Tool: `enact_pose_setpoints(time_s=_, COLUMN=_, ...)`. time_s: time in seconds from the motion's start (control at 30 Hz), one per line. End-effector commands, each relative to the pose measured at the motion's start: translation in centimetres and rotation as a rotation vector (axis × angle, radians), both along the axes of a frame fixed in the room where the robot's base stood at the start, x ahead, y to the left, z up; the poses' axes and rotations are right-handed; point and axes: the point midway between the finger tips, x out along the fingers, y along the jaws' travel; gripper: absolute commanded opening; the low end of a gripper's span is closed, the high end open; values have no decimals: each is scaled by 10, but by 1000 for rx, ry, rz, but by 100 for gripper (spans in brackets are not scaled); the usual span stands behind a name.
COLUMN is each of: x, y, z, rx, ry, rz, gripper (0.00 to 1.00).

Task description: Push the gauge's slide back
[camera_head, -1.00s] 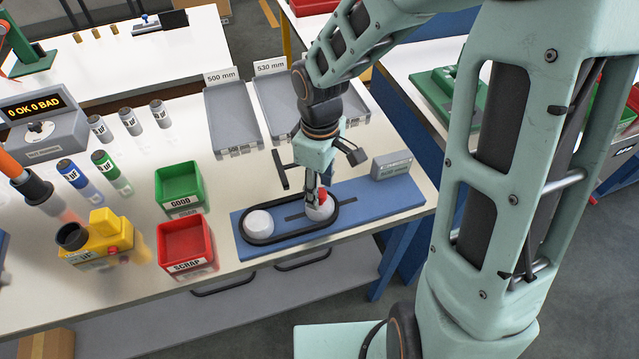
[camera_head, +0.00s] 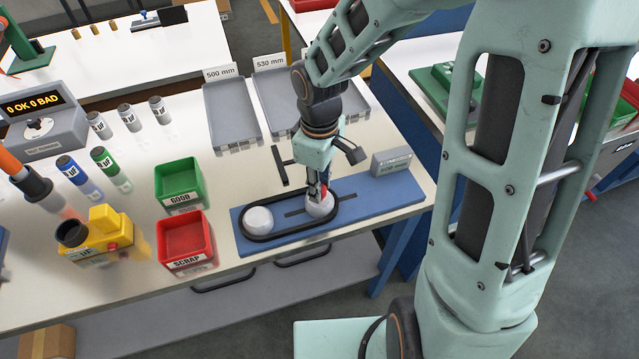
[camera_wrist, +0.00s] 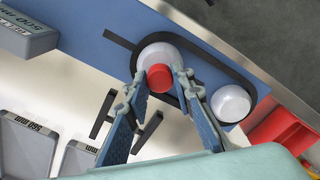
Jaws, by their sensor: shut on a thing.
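The gauge is a blue board (camera_head: 390,190) near the bench's front edge, with a slot (camera_head: 295,213) and two white round posts. The left post (camera_head: 258,219) is apart from my gripper; it also shows in the wrist view (camera_wrist: 231,103). The right post (camera_head: 320,208) stands at the slot and carries a red knob (camera_wrist: 160,77). A black belt (camera_head: 290,234) loops around both posts; I cannot tell how tightly. My gripper (camera_wrist: 160,76) points down over the right post, its fingers shut on the red knob. A grey display block (camera_head: 391,163) stands at the board's right end.
A green GOOD bin (camera_head: 181,197) and red SCRAP bin (camera_head: 187,256) stand left of the board. Grey trays marked 500 mm (camera_head: 235,130) and 530 mm (camera_head: 285,105) lie behind.

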Motion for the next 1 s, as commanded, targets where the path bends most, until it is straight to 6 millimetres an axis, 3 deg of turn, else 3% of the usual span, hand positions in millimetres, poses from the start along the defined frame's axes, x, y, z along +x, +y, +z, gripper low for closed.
enact_pose_setpoints(time_s=0.3, x=-10, y=39, z=-1, rx=2, ry=-3, rz=5, gripper=0)
enact_pose_setpoints(time_s=0.67, x=-12, y=45, z=1, rx=4, ry=-2, rz=1, gripper=0)
enact_pose_setpoints(time_s=0.7, x=-12, y=45, z=1, rx=4, ry=-2, rz=2, gripper=27)
enact_pose_setpoints(time_s=0.83, x=-12, y=45, z=1, rx=4, ry=-2, rz=2, gripper=40)
enact_pose_setpoints(time_s=1.0, x=-12, y=43, z=0, rx=2, ry=-1, rz=1, gripper=40)
